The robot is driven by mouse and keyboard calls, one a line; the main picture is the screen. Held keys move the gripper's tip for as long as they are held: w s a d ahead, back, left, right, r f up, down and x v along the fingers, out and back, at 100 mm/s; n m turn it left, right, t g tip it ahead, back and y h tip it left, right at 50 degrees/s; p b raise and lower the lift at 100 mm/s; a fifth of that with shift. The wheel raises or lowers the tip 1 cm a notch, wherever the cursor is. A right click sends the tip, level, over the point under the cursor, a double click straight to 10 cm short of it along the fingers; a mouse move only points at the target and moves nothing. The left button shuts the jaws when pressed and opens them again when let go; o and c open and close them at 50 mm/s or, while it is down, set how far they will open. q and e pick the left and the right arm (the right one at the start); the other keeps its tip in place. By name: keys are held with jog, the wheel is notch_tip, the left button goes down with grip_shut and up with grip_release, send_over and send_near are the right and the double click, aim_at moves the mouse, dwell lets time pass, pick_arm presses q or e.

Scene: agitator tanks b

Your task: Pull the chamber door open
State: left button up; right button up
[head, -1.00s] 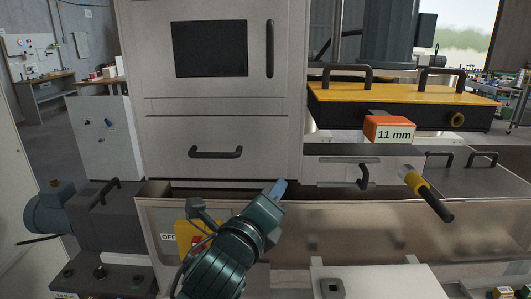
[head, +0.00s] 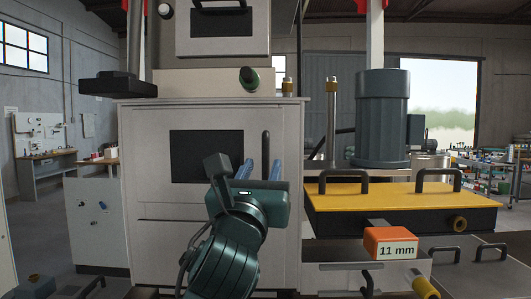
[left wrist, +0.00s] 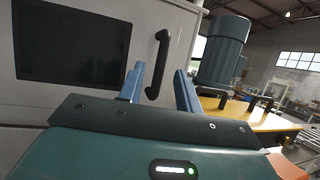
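The chamber door (head: 160,200) is a light grey panel with a dark window (head: 190,150) and a black vertical bar handle (head: 265,147) near its right edge. It looks closed. My left gripper (head: 259,169) is raised in front of the door, its two blue fingers apart. In the left wrist view the handle (left wrist: 158,65) shows beyond and between the open fingers (left wrist: 158,88), with nothing held. The dark window (left wrist: 70,40) is to the left there. My right gripper is in neither view.
A yellow-topped unit (head: 400,195) with black handles stands right of the door. An orange block marked 11 mm (head: 390,241) sits in front of it. A dark grey cylinder (head: 382,118) rises behind. A drawer front (head: 170,237) lies below the door.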

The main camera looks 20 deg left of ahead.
aim_at(265, 161)
pick_arm(q)
jog(key=shift+p+x, duration=0.35)
jog(key=shift+x, duration=1.7)
jog(key=shift+c, duration=0.2)
grip_shut()
